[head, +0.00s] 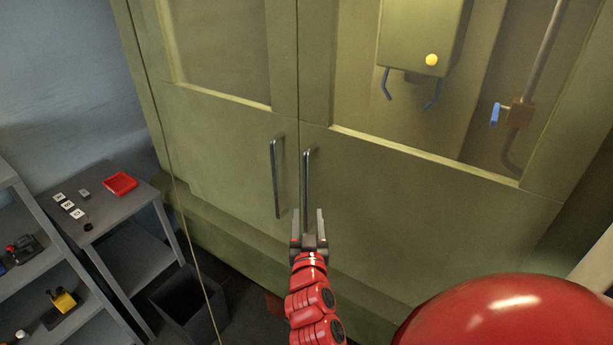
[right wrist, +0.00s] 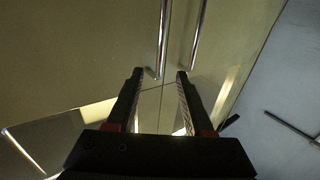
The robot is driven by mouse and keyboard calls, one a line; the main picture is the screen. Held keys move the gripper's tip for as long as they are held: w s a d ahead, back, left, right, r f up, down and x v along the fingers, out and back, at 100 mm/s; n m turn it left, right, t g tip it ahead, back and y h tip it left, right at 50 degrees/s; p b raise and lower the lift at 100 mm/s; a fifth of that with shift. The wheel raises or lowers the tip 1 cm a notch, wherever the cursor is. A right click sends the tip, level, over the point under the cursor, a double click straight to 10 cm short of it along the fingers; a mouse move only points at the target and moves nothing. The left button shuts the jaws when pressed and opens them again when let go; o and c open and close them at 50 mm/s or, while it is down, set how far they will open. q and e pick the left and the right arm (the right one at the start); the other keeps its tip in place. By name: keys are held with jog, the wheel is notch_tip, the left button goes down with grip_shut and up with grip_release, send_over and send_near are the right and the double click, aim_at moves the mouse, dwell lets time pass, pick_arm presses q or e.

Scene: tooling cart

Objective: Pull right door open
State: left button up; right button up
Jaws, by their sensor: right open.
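The right door (head: 420,215) of a large olive-green cabinet appears shut, level with the left door (head: 225,140). Its slim dark metal handle (head: 306,175) stands upright near the middle seam. The left door's matching handle (head: 276,175) is just to its left. My right gripper (head: 308,213) is open at the lower part of the right handle, with one finger on either side of it in the head view. In the right wrist view, one handle (right wrist: 163,40) ends between the fingertips, and the other handle (right wrist: 198,30) lies to the right. Contact cannot be told. My left gripper is not in view.
A grey side table (head: 112,208) with a red tray (head: 120,183) and small labelled blocks stands left of the cabinet. A dark open bin (head: 190,305) sits on the floor below. A grey shelf (head: 50,265) holds small items at far left. A thin cord crosses the left side.

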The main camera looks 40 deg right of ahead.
jog(key=b, duration=0.8)
send_near(306, 179)
jog(key=w, duration=0.1)
jog(key=p+x, duration=0.1)
jog(key=x, duration=0.3)
jog(key=p+x, duration=0.2)
jog(key=x, duration=0.3)
jog(key=shift+s+d, duration=0.2)
jog(key=shift+d, duration=0.15)
jog(key=shift+w+d+p, duration=0.2)
jog(key=shift+w+p, duration=0.15)
jog(key=shift+w, duration=0.1)
jog(key=shift+c, duration=0.3)
grip_shut()
